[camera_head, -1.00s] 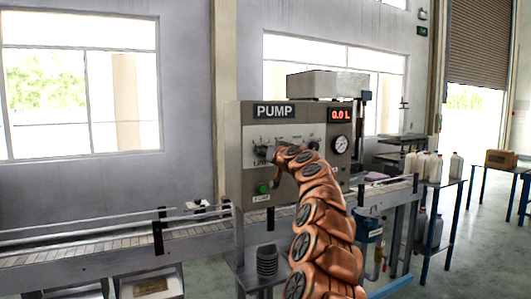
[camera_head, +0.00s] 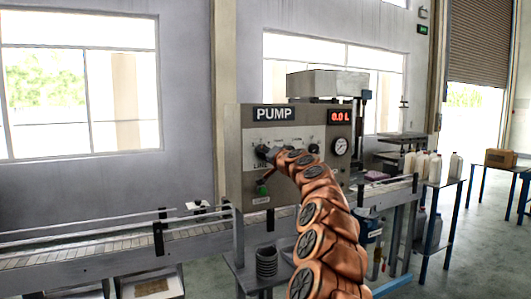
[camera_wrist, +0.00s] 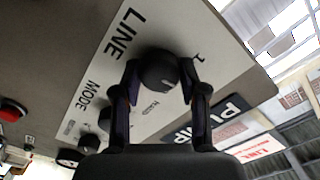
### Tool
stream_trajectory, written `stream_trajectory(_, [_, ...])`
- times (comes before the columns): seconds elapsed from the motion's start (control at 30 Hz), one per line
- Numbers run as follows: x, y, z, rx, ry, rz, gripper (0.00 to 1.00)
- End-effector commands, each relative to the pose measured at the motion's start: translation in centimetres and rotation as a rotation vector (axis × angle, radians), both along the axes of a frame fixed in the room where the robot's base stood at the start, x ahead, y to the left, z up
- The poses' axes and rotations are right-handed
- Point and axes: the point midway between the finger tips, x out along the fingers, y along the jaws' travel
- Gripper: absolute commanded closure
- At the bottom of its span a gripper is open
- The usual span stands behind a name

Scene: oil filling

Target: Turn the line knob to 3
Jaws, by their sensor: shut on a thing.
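The line knob is a round black knob (camera_wrist: 158,70) on the light label plate of the pump panel, below the word LINE in the wrist view. My gripper (camera_wrist: 160,80) is shut on it, one finger on each side. In the head view my gripper (camera_head: 268,155) reaches the left part of the pump panel (camera_head: 243,190), and my arm hides part of the panel. A "1" shows beside the knob in the wrist view. The knob's pointer setting is too small to read.
A second black knob, by the word MODE (camera_wrist: 88,142), sits close to my gripper. A green button (camera_head: 262,190) is below the line knob. A conveyor (camera_head: 80,252) runs to the left.

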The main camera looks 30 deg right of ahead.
Motion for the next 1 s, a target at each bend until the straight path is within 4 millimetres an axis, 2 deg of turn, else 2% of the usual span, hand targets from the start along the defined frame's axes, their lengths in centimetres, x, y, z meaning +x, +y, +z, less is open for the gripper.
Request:
stream_trajectory(0.6, [0.03,0.09,0.2,0.578,-0.047,0.002,0.92])
stream_trajectory(1.0, [0.03,-0.03,0.05,0.854,-0.074,-0.001,0.92])
